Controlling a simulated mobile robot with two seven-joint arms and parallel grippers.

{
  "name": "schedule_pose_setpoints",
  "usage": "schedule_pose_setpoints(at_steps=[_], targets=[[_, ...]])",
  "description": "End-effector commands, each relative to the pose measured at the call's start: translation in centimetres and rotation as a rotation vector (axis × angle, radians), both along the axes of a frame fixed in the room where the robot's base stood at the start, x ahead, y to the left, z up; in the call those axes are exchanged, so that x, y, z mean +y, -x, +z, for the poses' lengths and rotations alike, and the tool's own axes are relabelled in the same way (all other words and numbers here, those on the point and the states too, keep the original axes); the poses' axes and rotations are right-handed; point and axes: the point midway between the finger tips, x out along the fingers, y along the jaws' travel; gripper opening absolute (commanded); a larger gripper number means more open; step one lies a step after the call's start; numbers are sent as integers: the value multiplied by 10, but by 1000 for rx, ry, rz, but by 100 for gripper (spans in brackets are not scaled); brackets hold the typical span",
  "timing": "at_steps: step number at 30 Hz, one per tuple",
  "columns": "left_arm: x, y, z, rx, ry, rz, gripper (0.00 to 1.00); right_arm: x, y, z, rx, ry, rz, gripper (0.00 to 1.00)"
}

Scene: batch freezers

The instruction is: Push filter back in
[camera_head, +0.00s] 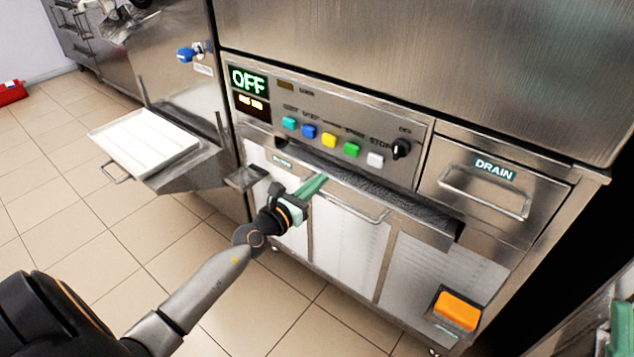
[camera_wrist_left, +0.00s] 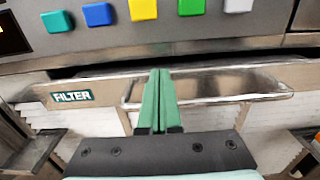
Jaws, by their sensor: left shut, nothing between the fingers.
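The filter (camera_head: 400,212) is a long steel drawer below the button panel. It stands partly out, with a dark gap showing behind its front. In the left wrist view its front carries the FILTER label (camera_wrist_left: 72,96) and a bar handle (camera_wrist_left: 215,93). My left gripper (camera_head: 318,181) has green fingers, shut and empty, pointing at the drawer front just left of the handle's middle. In the left wrist view the shut fingertips (camera_wrist_left: 157,72) overlap the drawer's top edge; I cannot tell whether they touch it. A green part of my right gripper (camera_head: 622,325) shows at the lower right corner.
The button panel (camera_head: 330,125) with an OFF display is above the drawer. A DRAIN drawer (camera_head: 490,190) is at the right, an orange block (camera_head: 458,310) below it. A white tray (camera_head: 145,142) on a shelf juts out at left. Tiled floor in front is clear.

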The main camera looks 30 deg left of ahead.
Motion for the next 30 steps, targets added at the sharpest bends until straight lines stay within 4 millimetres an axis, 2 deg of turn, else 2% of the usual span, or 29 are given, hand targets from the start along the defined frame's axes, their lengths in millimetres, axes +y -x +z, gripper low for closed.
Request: schedule_pose_setpoints(at_steps=[7,15,30], targets=[[0,-3,0,0,1,0,0,0,0,1,-2,0,1,27],[-2,-25,0,-1,2,1,0,1,0,2,-9,5,4,27],[1,-25,0,0,0,0,0,1,1,0,-11,6,7,27]])
